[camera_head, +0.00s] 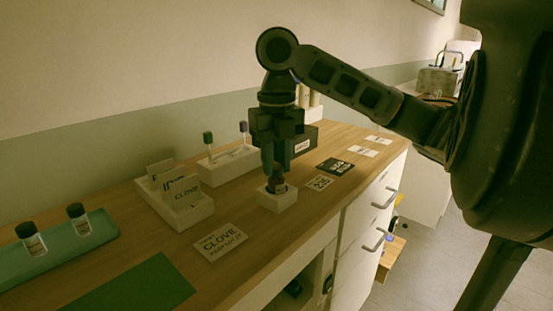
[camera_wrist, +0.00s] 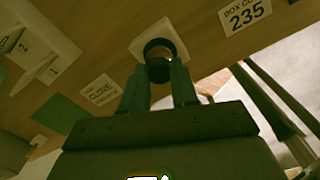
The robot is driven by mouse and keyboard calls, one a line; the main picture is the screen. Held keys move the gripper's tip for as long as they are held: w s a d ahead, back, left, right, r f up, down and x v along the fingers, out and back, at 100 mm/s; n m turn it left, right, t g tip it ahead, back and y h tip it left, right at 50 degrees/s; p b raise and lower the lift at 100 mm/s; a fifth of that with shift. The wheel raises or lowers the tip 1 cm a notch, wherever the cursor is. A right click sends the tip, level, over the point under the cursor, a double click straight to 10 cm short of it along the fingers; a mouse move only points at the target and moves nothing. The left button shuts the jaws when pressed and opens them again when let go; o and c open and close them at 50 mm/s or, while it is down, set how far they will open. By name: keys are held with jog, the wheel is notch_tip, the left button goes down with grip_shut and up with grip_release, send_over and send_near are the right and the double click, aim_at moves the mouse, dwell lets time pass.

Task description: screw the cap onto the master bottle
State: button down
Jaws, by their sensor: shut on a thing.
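My gripper (camera_head: 274,168) points straight down over a white square holder (camera_head: 277,203) on the wooden counter. It is shut on a small dark cap (camera_wrist: 158,71), seen between the fingertips in the wrist view. A dark round rim (camera_wrist: 156,47), which looks like the top of the master bottle, sits in the holder, very close to the cap. The fingers hide much of both, so I cannot tell whether cap and bottle touch. The bottle's body is mostly hidden in the holder.
A teal tray (camera_head: 62,258) with two dark-capped bottles lies at the left. A white card rack (camera_head: 176,208), a CLOVE card (camera_head: 220,241) and a white rack with droppers (camera_head: 229,168) are nearby. A 235 card (camera_head: 319,182) and a black card (camera_head: 335,166) lie right of the holder.

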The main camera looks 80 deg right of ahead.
jog(key=m+p, duration=0.3)
jog(key=m, duration=0.4)
jog(key=shift+r, duration=0.1)
jog(key=m+p, duration=0.3)
jog(key=m, duration=0.3)
jog(key=c, duration=0.9)
grip_release()
jog(key=shift+o, duration=0.2)
notch_tip(320, 180, up, 7)
jog(key=p, duration=0.6)
